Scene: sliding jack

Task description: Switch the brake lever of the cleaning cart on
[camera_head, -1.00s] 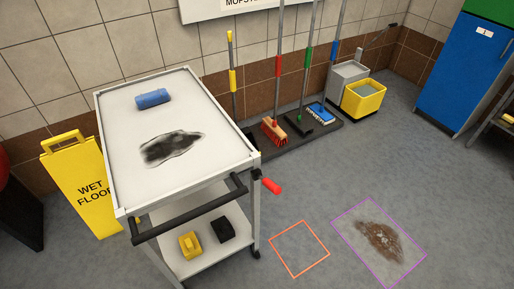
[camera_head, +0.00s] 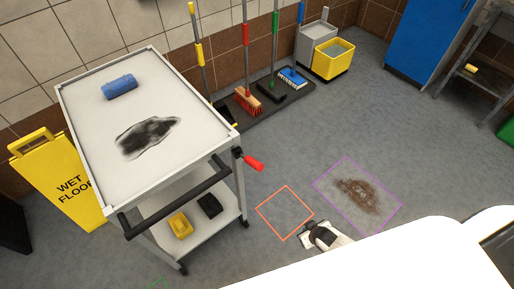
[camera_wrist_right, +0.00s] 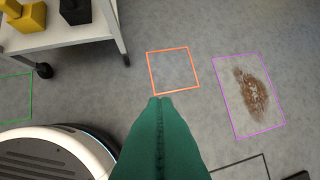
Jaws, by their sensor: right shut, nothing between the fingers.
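The cleaning cart (camera_head: 93,170) stands at the left in the head view, with a black push handle (camera_head: 180,195) at its near end. The brake lever (camera_head: 254,163), with a red grip, sticks out to the right from the cart's near right corner post. My right gripper (camera_wrist_right: 158,100) shows green, shut fingers in the right wrist view, with nothing held. It is over the floor, apart from the cart and the lever. The wrist view shows only the cart's lower shelf and a caster at upper left; the lever is outside it. My left gripper is not in view.
A blue roll (camera_head: 120,87) lies on the cart's top. A yellow wet-floor sign (camera_head: 60,185) stands left of the cart. Orange (camera_head: 285,213) and purple (camera_head: 357,195) outlines mark the floor at right; a brown stain lies inside the purple one. Open floor lies right of the cart.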

